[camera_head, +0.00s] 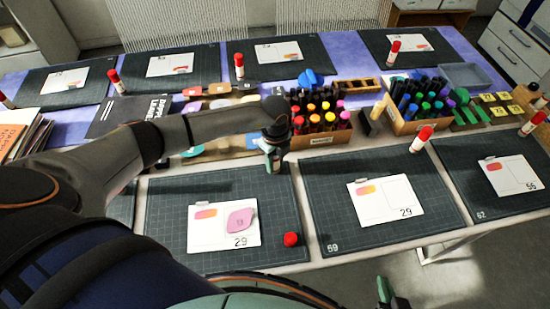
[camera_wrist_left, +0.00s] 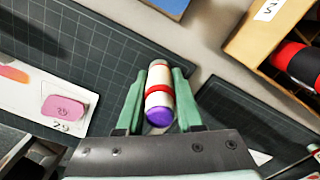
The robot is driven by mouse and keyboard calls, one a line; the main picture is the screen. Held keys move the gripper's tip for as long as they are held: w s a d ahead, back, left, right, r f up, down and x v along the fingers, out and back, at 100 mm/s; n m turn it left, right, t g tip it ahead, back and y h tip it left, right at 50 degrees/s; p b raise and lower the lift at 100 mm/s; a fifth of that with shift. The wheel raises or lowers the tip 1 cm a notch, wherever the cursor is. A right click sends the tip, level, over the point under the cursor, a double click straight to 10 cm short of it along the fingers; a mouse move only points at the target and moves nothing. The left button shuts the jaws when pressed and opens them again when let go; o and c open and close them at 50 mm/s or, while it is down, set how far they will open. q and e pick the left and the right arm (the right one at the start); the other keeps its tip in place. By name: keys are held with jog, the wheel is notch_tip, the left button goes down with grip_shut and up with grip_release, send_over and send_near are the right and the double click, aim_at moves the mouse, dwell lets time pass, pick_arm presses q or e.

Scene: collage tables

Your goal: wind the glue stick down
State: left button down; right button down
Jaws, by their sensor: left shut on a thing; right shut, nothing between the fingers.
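My left gripper (camera_head: 272,160) is above the back right of the middle cutting mat (camera_head: 180,250), fingers pointing down. In the left wrist view, it is shut on the glue stick (camera_wrist_left: 159,100), a white tube with a red band. The stick's purple end faces the wrist camera, and its far end points away. A separate red cap (camera_head: 290,239) lies on the mat, right of a white card (camera_head: 215,236). My right gripper (camera_head: 388,293) shows only partly at the bottom edge, shut and empty.
A pink paper piece (camera_head: 240,221) lies on the card. Other red-capped sticks, such as one on the right (camera_head: 421,139), stand by neighbouring mats. The mat between the card and crate is clear.

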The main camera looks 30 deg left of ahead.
pick_arm(q)
jog(key=shift+s+f+n, duration=0.1)
jog(key=shift+f+n, duration=0.05)
jog(key=shift+n, duration=0.85)
jog(key=n, duration=0.3)
jog(key=shift+d+n, duration=0.1)
jog(key=shift+n, duration=0.3)
jog(key=n, duration=0.6)
jog(key=shift+n, duration=0.3)
grip_release()
jog(key=shift+r, duration=0.2)
jog(key=shift+r, duration=3.7)
